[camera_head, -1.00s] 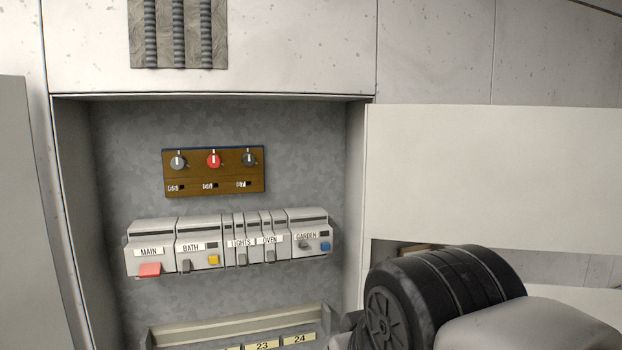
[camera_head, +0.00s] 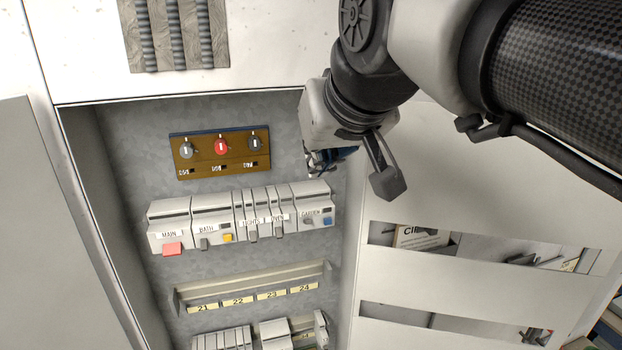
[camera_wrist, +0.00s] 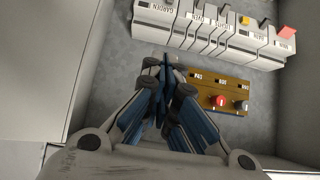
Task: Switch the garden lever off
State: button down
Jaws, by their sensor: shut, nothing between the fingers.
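The garden breaker (camera_head: 312,208) is the rightmost module of the upper breaker row, with a small grey lever (camera_head: 308,221) and a blue button (camera_head: 327,221) on its front. I cannot tell the lever's exact setting. In the wrist view the garden breaker (camera_wrist: 155,15) is upside down at the top. My gripper (camera_head: 318,165) is above and in front of the breaker row, near the cabinet's right wall, apart from the breakers.
The brown panel (camera_head: 243,164) with three knobs sits above the row. Main (camera_head: 172,240), bath, lights and oven breakers stand left of garden. A numbered rail (camera_head: 255,288) and more breakers lie below. The cabinet door (camera_head: 420,195) with slots stands open at right.

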send_over(304, 207)
jog(key=f, duration=0.6)
jog(key=shift+s+d+f, duration=0.15)
jog(key=shift+s+f, duration=0.15)
jog(key=shift+f, duration=0.1)
jog(key=f, duration=0.1)
jog(key=s+f, duration=0.2)
jog(key=shift+d, duration=0.25)
jog(key=shift+w+f, duration=0.15)
jog(key=shift+f, duration=0.1)
jog(key=shift+f+b, duration=0.2)
jog(key=shift+b, duration=0.55)
jog(key=shift+s+r+t+b, duration=0.1)
jog(key=shift+s+t+b, duration=0.2)
jog(key=shift+t+b, duration=0.15)
